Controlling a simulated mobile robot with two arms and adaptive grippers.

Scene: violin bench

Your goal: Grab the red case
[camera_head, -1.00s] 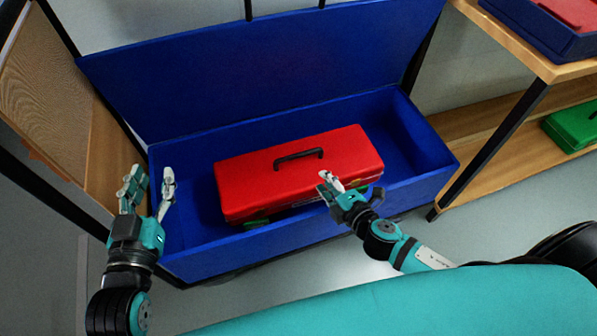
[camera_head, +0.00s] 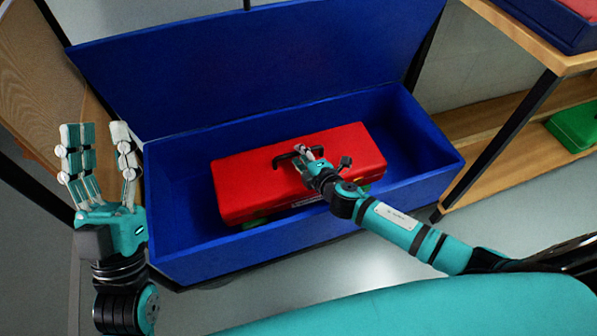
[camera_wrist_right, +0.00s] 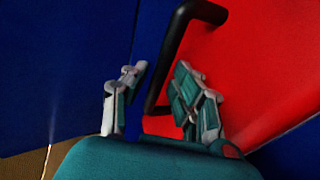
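The red case (camera_head: 250,180) lies in the open blue box (camera_head: 185,262), its black handle (camera_head: 284,160) on the top face. Green parts show under the case's lower edge. My right gripper (camera_head: 308,156) is over the case at the right end of the handle. In the right wrist view the handle (camera_wrist_right: 170,62) rises between the parted fingers of my right gripper (camera_wrist_right: 160,90), which look open. The case (camera_wrist_right: 250,60) fills the right side there. My left gripper (camera_head: 98,140) is open and empty, left of the box with its fingers pointing up.
The blue box's lid (camera_head: 250,65) stands raised behind. A wooden shelf (camera_head: 480,130) at the right holds a green case (camera_head: 575,125) below and a blue box (camera_head: 555,22) on top. A wooden panel (camera_head: 35,80) stands at the left.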

